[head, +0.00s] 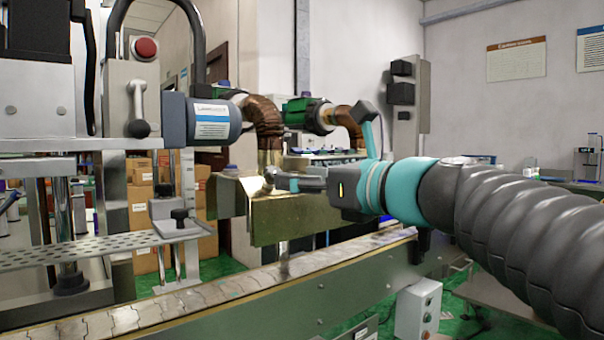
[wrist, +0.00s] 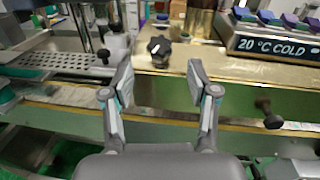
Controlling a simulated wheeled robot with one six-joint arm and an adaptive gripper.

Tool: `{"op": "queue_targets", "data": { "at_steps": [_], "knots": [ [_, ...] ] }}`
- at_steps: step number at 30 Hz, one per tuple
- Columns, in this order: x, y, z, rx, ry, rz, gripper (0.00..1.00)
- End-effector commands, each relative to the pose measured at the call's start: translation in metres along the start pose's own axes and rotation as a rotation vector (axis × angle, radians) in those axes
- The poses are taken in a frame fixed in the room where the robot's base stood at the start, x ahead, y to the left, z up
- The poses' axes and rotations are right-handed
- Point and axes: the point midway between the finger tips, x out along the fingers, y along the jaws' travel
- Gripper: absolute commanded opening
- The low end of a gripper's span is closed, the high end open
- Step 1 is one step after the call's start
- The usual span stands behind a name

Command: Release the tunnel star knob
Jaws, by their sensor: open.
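The black star knob (wrist: 159,47) sits on the brass-coloured tunnel (wrist: 205,55), which stands over the conveyor. In the wrist view it shows just beyond my gripper (wrist: 160,80), roughly centred between the two spread fingertips. The fingers are open, with nothing held between them. In the head view my gripper (head: 285,182) reaches left to the face of the tunnel (head: 310,218).
A conveyor (head: 215,290) runs below the tunnel. Another black knob (head: 180,214) stands on a bracket to the left. Copper elbow ducts (head: 265,120) rise above the tunnel. A display reading 20 °C COLD (wrist: 272,45) is at right in the wrist view, above a dark knob (wrist: 272,120).

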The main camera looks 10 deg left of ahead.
Motion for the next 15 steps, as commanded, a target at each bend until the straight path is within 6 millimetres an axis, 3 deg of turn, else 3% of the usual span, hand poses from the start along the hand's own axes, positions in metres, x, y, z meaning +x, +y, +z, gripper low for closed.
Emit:
{"op": "queue_targets", "data": {
  "at_steps": [6,15],
  "knots": [
    [0.038,0.001,0.0,0.0,0.001,0.003,0.59],
    [0.059,0.0,0.0,-0.001,0.001,0.0,0.59]
  ]
}}
